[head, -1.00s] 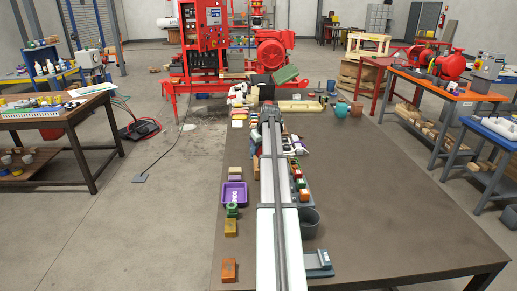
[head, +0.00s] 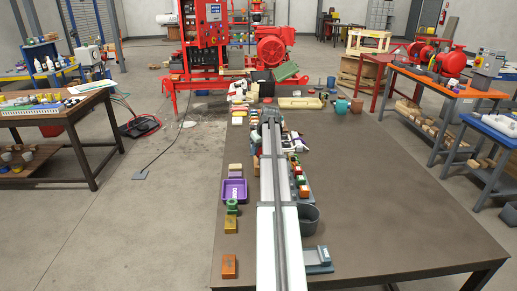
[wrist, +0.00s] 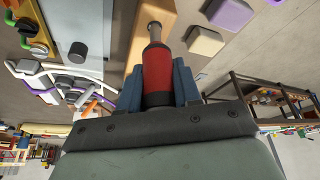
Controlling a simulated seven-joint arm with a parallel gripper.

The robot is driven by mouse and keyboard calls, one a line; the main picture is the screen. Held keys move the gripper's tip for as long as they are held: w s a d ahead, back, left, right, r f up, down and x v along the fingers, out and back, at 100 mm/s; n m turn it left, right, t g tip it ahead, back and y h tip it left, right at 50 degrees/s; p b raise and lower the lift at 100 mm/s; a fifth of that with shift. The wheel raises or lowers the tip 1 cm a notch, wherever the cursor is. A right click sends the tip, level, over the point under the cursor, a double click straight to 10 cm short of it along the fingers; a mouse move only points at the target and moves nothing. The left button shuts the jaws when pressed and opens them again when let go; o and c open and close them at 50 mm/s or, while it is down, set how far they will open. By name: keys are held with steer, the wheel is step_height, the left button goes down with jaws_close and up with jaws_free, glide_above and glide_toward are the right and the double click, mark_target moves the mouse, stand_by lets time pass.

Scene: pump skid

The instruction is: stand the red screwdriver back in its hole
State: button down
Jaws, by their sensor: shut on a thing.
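The red screwdriver (wrist: 157,72) shows in the wrist view, with a red handle and dark ends. My gripper (wrist: 158,88) is shut on it, with one blue-grey finger on each side of the handle. The screwdriver cannot be made out there. I cannot identify its hole in either view.
The brown table (head: 400,190) is clear on the right. A purple tray (head: 234,190) and small blocks line its left edge. A grey bin (head: 309,217) and several small items stand close to the right of my arm. A beige tray (head: 300,103) lies at the far end.

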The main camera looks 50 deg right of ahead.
steer(key=shift+f, duration=1.5)
steer(key=c, duration=0.7)
jaws_free()
steer(key=v, duration=1.3)
steer(key=shift+s+r, duration=0.2)
steer(key=shift+r, duration=0.15)
